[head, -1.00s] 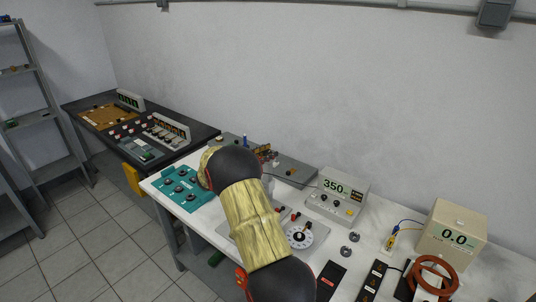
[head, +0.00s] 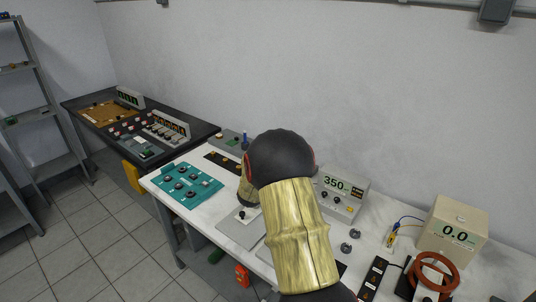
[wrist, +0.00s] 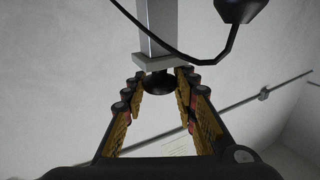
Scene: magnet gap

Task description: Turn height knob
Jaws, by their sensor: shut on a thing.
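In the wrist view my gripper (wrist: 161,76) points at a round black knob (wrist: 159,86) at the lower end of a grey post (wrist: 160,30). The fingers stand on both sides of the knob and are closed on it. Part of the knob is hidden behind the fingertips. No label on it can be read. In the head view my arm covers the gripper and the knob it holds.
A black cable (wrist: 190,57) with a dark fitting (wrist: 238,8) hangs close to the post.

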